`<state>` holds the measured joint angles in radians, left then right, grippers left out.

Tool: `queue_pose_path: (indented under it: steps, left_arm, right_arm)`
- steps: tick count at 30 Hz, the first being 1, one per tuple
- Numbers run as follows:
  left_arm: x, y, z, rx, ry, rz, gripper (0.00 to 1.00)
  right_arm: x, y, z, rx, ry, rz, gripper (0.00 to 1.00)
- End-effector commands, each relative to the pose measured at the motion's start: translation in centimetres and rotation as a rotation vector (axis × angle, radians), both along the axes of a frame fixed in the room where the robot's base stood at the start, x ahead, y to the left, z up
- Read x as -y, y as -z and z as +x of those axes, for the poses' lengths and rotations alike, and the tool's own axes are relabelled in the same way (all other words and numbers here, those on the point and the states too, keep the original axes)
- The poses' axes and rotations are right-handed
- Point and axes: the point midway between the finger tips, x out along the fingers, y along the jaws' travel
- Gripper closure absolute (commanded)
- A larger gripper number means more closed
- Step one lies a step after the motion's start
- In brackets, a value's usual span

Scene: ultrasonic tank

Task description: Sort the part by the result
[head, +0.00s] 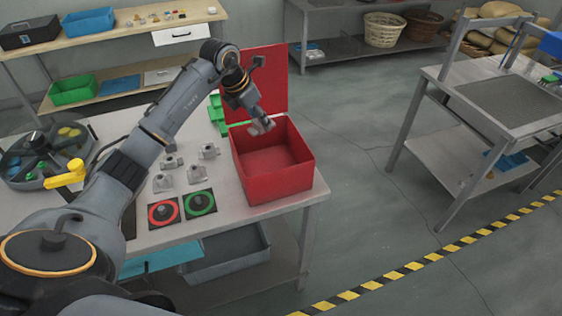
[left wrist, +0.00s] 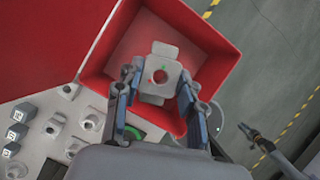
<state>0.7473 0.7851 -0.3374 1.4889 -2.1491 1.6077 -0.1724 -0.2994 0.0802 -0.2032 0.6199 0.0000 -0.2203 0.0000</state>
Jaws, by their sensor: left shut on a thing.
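My left gripper (head: 262,124) is shut on a light grey metal part (left wrist: 160,76). The bare red floor of the box shows around the part. A pad with a red ring (head: 163,212) and a pad with a green ring (head: 200,203) lie at the table's front. What looks like my right gripper (left wrist: 250,132) shows small in the left wrist view.
Several similar grey parts (head: 208,151) stand on the table left of the box. Green pieces (head: 217,118) are beside its left wall. A round divided tray (head: 44,155) is at far left. A grey bin (head: 226,253) sits on the lower shelf.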

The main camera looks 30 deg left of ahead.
Motion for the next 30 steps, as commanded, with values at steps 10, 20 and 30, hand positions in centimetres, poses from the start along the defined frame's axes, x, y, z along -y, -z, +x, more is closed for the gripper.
queue_pose_path:
  steps: [10, 20, 30]
  left_arm:
    - [0.1, 4.3, 0.0, 0.0, 0.002, -0.002, 0.97]
    - [0.1, 5.1, 0.0, 0.002, 0.001, 0.0, 0.97]
    - [0.1, 5.1, 0.0, 0.001, 0.001, 0.0, 0.34]
  right_arm:
    - [-0.8, 2.9, -0.1, -0.001, 0.0, 0.009, 0.8]
    - [0.6, 3.3, 0.0, 0.0, 0.006, -0.007, 0.8]
    - [0.5, 3.3, 0.0, -0.001, 0.005, -0.006, 0.8]
